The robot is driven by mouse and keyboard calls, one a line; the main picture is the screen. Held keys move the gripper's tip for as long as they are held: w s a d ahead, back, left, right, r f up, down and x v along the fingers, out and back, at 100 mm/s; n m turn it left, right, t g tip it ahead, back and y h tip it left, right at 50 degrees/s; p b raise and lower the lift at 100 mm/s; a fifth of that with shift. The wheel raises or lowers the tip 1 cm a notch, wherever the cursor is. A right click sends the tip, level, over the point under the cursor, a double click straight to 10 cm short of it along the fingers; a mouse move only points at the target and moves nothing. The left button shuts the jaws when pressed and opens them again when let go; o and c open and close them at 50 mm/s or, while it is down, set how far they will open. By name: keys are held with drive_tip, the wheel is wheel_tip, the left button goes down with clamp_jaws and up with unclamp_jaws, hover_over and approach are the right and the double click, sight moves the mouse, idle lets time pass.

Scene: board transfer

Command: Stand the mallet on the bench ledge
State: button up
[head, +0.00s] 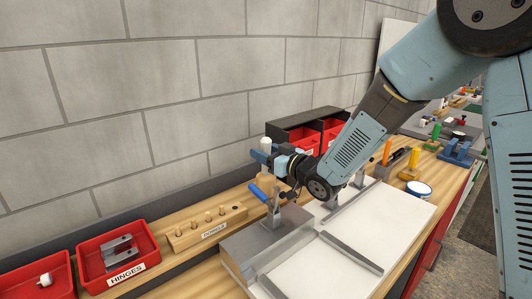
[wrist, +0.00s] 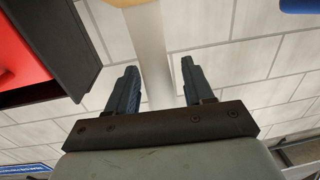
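The mallet shows in the wrist view as a pale, straight handle (wrist: 150,50) with a wood-coloured part (wrist: 137,3) cut off by the top edge. In the head view its pale upper end (head: 266,143) stands above my gripper (head: 262,156), roughly upright, with a tan part below the fingers. My gripper (wrist: 158,75) is open, with one finger on each side of the handle. A gap shows between the handle and the right finger; the left finger looks close to it. Whether the mallet's lower end touches anything is hidden.
A wooden dowel block (head: 208,233) and red hinges bin (head: 142,238) stand left. A blue-handled clamp (head: 258,192) stands just below my gripper, by a grey metal block (head: 262,238) and white board (head: 310,280). A dark box with red bins (head: 300,122) is close on the right.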

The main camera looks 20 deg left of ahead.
drive_tip(key=shift+o, duration=0.6)
drive_tip(key=shift+d+r, duration=0.1)
drive_tip(key=shift+d, duration=0.05)
drive_tip(key=v, duration=1.1)
drive_tip(key=shift+s+d, duration=0.25)
drive_tip(key=shift+d, duration=0.1)
